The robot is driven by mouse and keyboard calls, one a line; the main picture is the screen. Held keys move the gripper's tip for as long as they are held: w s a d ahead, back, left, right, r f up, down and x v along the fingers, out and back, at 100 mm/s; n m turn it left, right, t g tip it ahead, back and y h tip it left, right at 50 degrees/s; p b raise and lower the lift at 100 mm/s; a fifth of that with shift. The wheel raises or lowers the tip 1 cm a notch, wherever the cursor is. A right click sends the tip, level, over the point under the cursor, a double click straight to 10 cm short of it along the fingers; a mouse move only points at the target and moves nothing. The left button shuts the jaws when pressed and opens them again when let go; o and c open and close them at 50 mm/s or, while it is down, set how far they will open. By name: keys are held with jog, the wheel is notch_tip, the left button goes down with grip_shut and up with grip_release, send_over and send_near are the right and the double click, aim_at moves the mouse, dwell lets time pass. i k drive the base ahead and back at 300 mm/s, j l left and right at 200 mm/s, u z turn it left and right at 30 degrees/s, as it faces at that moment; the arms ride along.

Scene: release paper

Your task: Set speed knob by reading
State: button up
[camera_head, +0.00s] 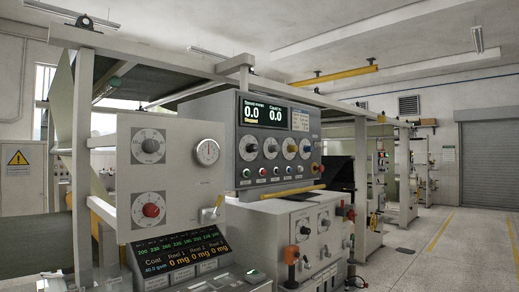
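My gripper is not in view.
Coloured push buttons (275,171) line the panel below the dials. A grey panel at left holds a grey knob (149,146), a red knob (151,210) and a round gauge (207,152). A sloped display (185,262) stands low in front. Open floor (450,255) lies at right.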

aim_at(251, 148)
jog(key=i+l, duration=0.45)
jog(key=i+l+z, duration=0.1)
jog(key=i+l, duration=0.35)
jog(key=i, duration=0.15)
